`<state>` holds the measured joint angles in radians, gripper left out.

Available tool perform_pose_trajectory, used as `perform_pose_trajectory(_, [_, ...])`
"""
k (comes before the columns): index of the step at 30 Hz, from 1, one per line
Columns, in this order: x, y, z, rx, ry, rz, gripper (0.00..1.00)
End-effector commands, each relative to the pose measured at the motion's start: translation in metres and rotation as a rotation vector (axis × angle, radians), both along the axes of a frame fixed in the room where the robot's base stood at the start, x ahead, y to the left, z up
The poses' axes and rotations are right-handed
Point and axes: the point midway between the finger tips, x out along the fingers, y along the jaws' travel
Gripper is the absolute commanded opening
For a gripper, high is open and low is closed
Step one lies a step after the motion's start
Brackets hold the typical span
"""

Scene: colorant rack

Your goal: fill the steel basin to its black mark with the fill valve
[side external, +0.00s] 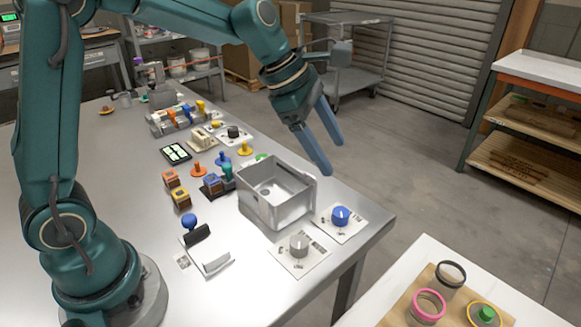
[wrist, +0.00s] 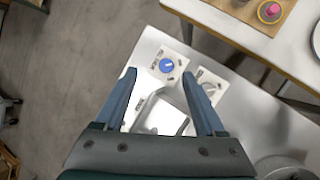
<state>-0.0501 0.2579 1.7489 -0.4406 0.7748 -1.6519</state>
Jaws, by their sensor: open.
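The steel basin (side external: 277,195) stands near the table's right edge and looks empty from the side. In the wrist view the basin (wrist: 163,117) shows between my fingers. Its black mark cannot be made out. A blue knob on a white plate, labelled like a fill valve (side external: 341,216), sits at the table corner beside the basin; the blue knob also shows in the wrist view (wrist: 167,66). A grey knob (side external: 299,245) sits on another plate in front of the basin. My gripper (side external: 333,157) is open and empty, above and behind the basin, apart from both knobs.
A black-and-white holder (side external: 212,258) and a blue-topped stamp (side external: 190,221) lie left of the basin. Small coloured blocks and pegs stand behind them. A second table (side external: 385,300) with ringed jars (side external: 428,307) is at the lower right. Open floor lies beyond the table.

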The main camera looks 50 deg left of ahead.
Motion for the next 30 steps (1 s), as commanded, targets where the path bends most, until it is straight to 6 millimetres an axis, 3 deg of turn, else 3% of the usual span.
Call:
perform_pose_trajectory(3, [0.02, 0.001, -0.036, -0.068, 0.1, 0.104, 0.72])
perform_pose_trajectory(9, [0.027, 0.003, -0.083, -0.094, 0.207, 0.143, 0.72])
perform_pose_trajectory(24, [0.03, -0.01, -0.138, -0.093, 0.252, 0.144, 0.72])
perform_pose_trajectory(30, [0.033, -0.012, -0.146, -0.091, 0.248, 0.144, 0.72])
